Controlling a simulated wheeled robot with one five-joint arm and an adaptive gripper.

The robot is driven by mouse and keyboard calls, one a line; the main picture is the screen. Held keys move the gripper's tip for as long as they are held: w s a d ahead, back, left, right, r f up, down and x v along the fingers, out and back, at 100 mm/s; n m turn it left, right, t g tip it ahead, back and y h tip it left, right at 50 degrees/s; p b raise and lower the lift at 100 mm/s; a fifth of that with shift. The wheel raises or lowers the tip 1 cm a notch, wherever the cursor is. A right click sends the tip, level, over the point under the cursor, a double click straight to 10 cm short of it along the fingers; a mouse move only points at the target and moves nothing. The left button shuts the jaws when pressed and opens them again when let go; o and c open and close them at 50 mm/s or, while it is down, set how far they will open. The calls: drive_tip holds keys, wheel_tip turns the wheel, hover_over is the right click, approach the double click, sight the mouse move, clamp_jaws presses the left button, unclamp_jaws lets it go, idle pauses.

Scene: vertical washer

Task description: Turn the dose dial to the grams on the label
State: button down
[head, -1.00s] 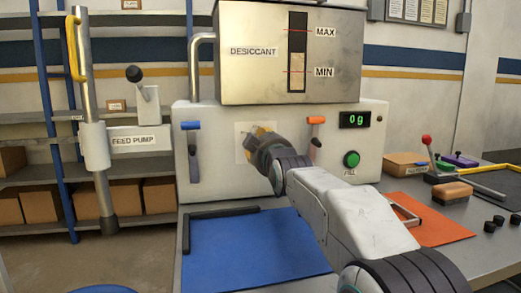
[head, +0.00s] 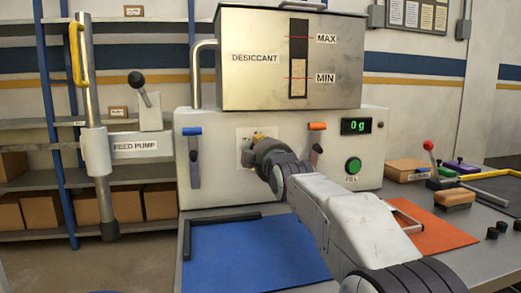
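My gripper (head: 254,147) is at the front of the white dispenser (head: 220,180), against or just before a pale square plate (head: 241,134) between the blue and orange levers. A small yellowish part (head: 262,135) shows at the gripper's upper edge. The dose dial itself cannot be made out; the gripper and wrist cover most of the plate. The fingers are too hidden to tell open from shut. The green display (head: 356,126) reads 0 g. No label with a gram amount is legible.
A steel DESICCANT hopper (head: 255,75) sits on top. A blue-handled lever (head: 194,155), an orange-handled lever (head: 317,140) and a green FILL button (head: 353,165) flank the plate. The feed pump (head: 98,150) stands left. Blue (head: 250,250) and orange (head: 435,230) mats lie in front.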

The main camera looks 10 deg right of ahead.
drive_tip(key=shift+r, duration=0.1)
drive_tip(key=c, duration=1.1)
unclamp_jaws()
drive_tip(key=shift+s, duration=6)
drive_tip(key=s+r+m+g+p, duration=0.1)
drive_tip(key=s+m+g+p, duration=0.2)
drive_tip(key=s+p, duration=0.7)
drive_tip(key=s+r+m+g+p, duration=0.1)
drive_tip(key=s+m+g+p, duration=0.2)
drive_tip(key=s+g+p, duration=0.3)
drive_tip(key=s+r+m+g+p, duration=0.1)
drive_tip(key=s+m+g+p, duration=0.3)
drive_tip(key=s+p, duration=1)
drive_tip(key=shift+s+r+g+p, duration=0.2)
drive_tip(key=shift+g+p, duration=0.6)
drive_tip(key=shift+p, duration=2.6)
